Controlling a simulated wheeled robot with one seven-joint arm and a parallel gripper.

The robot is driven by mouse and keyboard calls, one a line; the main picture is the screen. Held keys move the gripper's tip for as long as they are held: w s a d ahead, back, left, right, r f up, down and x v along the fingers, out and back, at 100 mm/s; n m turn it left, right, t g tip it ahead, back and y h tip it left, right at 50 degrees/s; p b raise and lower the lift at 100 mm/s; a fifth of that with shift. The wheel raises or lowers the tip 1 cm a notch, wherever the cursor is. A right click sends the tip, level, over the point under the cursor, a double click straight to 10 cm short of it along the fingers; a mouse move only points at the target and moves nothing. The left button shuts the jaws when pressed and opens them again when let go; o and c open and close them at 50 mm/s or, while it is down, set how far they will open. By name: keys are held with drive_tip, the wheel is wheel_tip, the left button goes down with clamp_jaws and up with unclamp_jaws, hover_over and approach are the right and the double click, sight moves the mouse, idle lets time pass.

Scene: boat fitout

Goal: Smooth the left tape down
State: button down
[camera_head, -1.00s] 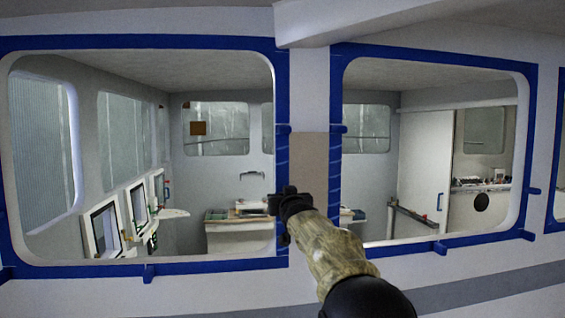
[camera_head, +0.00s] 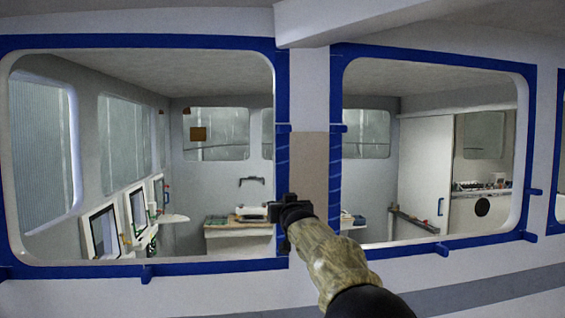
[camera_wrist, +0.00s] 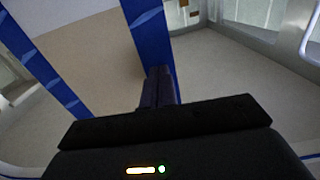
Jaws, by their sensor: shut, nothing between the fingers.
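The left tape (camera_head: 282,155) is a blue upright strip along the left edge of a tan panel (camera_head: 309,160) between two windows. Pale slanted streaks cross it. A matching right tape (camera_head: 336,170) runs along the panel's other edge. My gripper (camera_head: 281,205) is shut and empty at the lower part of the left tape, hiding some of it. In the wrist view, where sides appear swapped, the closed fingertips (camera_wrist: 158,72) overlap the left tape (camera_wrist: 148,30). I cannot tell whether they touch it. The right tape (camera_wrist: 45,65) there shows several pale streaks.
Blue tape borders both windows, with short tabs (camera_head: 147,274) sticking out along the lower edges. A ceiling beam (camera_head: 345,25) juts out above the panel. Through the windows show consoles (camera_head: 103,232), a table and a white door (camera_head: 425,170).

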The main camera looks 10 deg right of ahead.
drive_tip(key=shift+f, duration=0.5)
drive_tip(key=shift+f+b, duration=0.1)
drive_tip(key=shift+b, duration=0.2)
wheel_tip(320, 180, down, 3)
drive_tip(key=b, duration=0.2)
drive_tip(key=shift+w+b, duration=0.1)
drive_tip(key=shift+b, duration=0.2)
drive_tip(key=shift+s, duration=0.2)
wheel_tip(320, 180, down, 3)
drive_tip(key=b, duration=0.3)
drive_tip(key=shift+w, duration=0.15)
drive_tip(key=shift+s+b, duration=0.2)
drive_tip(key=shift+b, duration=0.15)
